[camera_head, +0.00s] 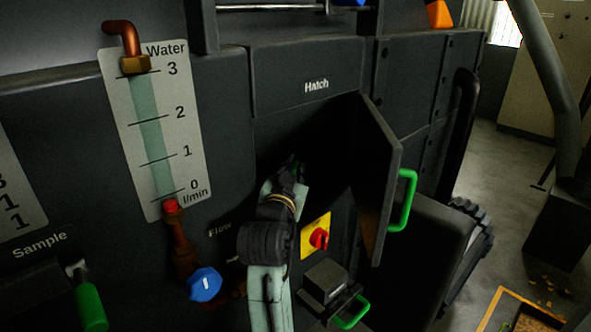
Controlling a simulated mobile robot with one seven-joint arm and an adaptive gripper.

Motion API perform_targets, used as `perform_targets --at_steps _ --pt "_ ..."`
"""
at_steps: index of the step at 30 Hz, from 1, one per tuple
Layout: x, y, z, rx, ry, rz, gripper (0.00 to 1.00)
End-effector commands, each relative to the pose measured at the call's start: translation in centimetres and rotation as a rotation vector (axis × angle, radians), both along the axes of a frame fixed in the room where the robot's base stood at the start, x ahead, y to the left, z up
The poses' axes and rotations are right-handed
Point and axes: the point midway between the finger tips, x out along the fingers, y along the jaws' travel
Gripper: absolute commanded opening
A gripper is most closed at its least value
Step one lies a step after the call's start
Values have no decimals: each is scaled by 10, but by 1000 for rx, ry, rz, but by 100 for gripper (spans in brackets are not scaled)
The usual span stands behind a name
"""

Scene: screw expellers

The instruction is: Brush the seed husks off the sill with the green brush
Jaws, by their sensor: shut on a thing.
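My gripper (291,172) is at the open hatch, its dark fingers reaching into the dark opening (325,140). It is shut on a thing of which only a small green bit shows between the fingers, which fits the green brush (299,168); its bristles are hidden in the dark. The hatch door (380,180) stands open to the right, with a green handle (405,200). My arm and the shadow hide most of the sill, and I cannot make out husks on it.
A red-yellow switch (316,238) and a box with a green handle (350,312) are below the hatch. A water gauge (155,125) and blue knob (204,284) are at left. Brown bits (548,284) lie on the floor near a yellow-edged tray (500,296).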

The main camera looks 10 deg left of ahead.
Motion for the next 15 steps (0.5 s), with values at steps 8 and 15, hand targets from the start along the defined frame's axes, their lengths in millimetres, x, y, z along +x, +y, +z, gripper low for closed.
perform_targets --at_steps 8,15 --pt "0 8 -3 -3 6 18 0" --pt "14 -2 -2 -2 4 13 0"
